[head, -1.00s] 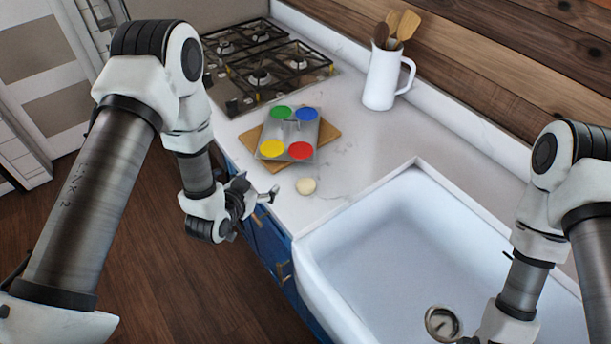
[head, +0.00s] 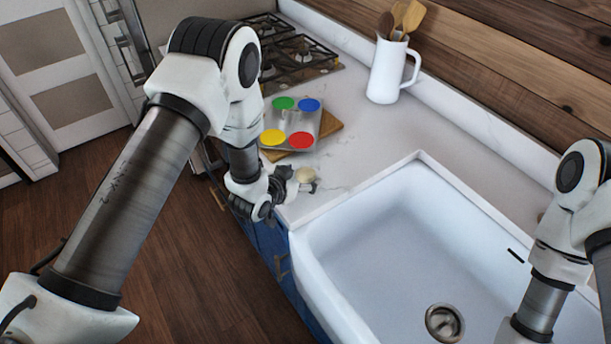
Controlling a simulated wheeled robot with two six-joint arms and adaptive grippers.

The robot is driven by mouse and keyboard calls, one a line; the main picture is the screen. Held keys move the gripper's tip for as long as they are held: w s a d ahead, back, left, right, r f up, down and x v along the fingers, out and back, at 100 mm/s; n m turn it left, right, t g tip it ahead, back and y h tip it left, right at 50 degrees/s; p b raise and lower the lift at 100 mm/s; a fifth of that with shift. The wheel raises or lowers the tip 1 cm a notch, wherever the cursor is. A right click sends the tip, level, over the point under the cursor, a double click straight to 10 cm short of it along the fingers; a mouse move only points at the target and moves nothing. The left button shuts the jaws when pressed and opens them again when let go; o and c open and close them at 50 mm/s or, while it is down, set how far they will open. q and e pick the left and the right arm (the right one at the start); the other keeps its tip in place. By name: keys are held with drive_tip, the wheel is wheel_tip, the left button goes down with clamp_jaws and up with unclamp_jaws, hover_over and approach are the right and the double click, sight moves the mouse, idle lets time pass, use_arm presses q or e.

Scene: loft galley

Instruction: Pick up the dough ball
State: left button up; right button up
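The dough ball (head: 304,174) is a small pale round lump on the white counter, near its front edge and just in front of the tray with coloured circles. My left gripper (head: 299,180) is at the ball, low over the counter edge. Its fingers look spread, one to the left of the ball and one at its near right side. The gripper hides part of the ball's lower left, and I cannot tell whether the fingers touch it. My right arm stands over the sink's right side, with its gripper outside the picture.
A metal tray (head: 290,122) with green, blue, yellow and red circles lies on a wooden board (head: 331,124) behind the ball. A white sink (head: 400,235) opens to the right. A white jug (head: 385,75) with wooden utensils and a gas hob (head: 300,55) stand farther back.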

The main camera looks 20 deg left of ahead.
use_arm(q)
drive_tip(key=shift+a, duration=0.1)
drive_tip(key=c, duration=1.1)
drive_tip(key=shift+r, duration=0.1)
drive_tip(key=shift+c, duration=0.2)
